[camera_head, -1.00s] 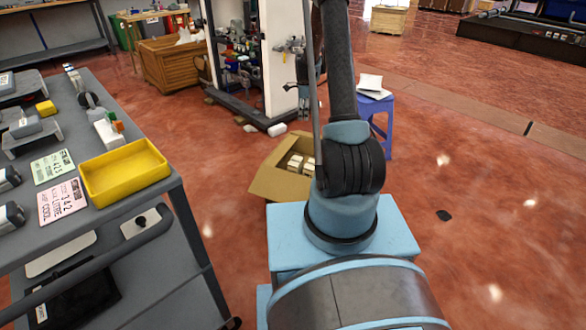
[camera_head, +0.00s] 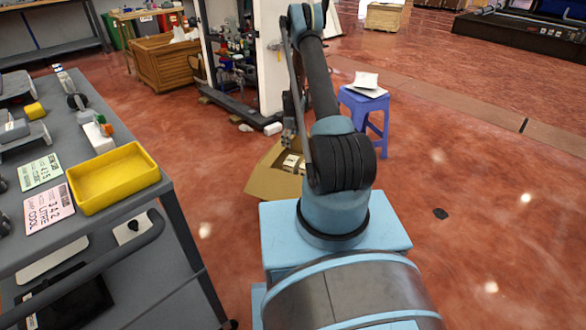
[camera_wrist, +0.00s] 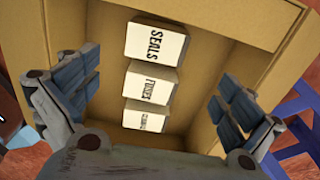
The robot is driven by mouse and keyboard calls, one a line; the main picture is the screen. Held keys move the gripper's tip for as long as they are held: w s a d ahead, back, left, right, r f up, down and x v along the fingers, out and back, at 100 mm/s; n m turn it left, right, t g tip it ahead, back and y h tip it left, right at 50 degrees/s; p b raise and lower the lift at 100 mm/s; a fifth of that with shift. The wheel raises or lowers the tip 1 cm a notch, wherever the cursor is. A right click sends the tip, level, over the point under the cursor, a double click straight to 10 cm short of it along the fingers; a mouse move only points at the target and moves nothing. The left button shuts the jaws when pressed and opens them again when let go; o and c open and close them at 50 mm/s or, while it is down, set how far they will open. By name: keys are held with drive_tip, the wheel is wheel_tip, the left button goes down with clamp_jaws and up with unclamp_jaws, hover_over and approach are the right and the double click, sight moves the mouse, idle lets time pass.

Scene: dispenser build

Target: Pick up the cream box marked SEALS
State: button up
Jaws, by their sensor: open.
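The cream box marked SEALS (camera_wrist: 157,42) lies inside an open cardboard carton, the farthest of a row of cream boxes in the wrist view. In the head view a cream box top (camera_head: 292,162) shows in the carton, but I cannot read its marking. My gripper (camera_wrist: 155,97) is open over the carton, with one finger on each side of the row. The SEALS box is ahead of the fingertips, and nothing is held. In the head view my gripper (camera_head: 290,138) is small and partly hidden by my arm.
The cardboard carton (camera_head: 268,181) stands on the floor, its walls close around the boxes. Two more cream boxes, a middle one (camera_wrist: 150,84) and a nearer one (camera_wrist: 144,117), sit beside the SEALS box. A blue stool (camera_head: 365,115) stands right. A grey cart with a yellow tray (camera_head: 115,178) is left.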

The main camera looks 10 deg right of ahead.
sight(291, 159)
wheel_tip(291, 159, down, 10)
drive_tip(key=shift+r, duration=0.2)
drive_tip(key=shift+s+d+f, duration=0.1)
drive_tip(key=shift+s+f, duration=0.05)
drive_tip(key=shift+f, duration=1.2)
drive_tip(key=shift+s+f, duration=0.1)
drive_tip(key=shift+f, duration=1.2)
drive_tip(key=c, duration=1)
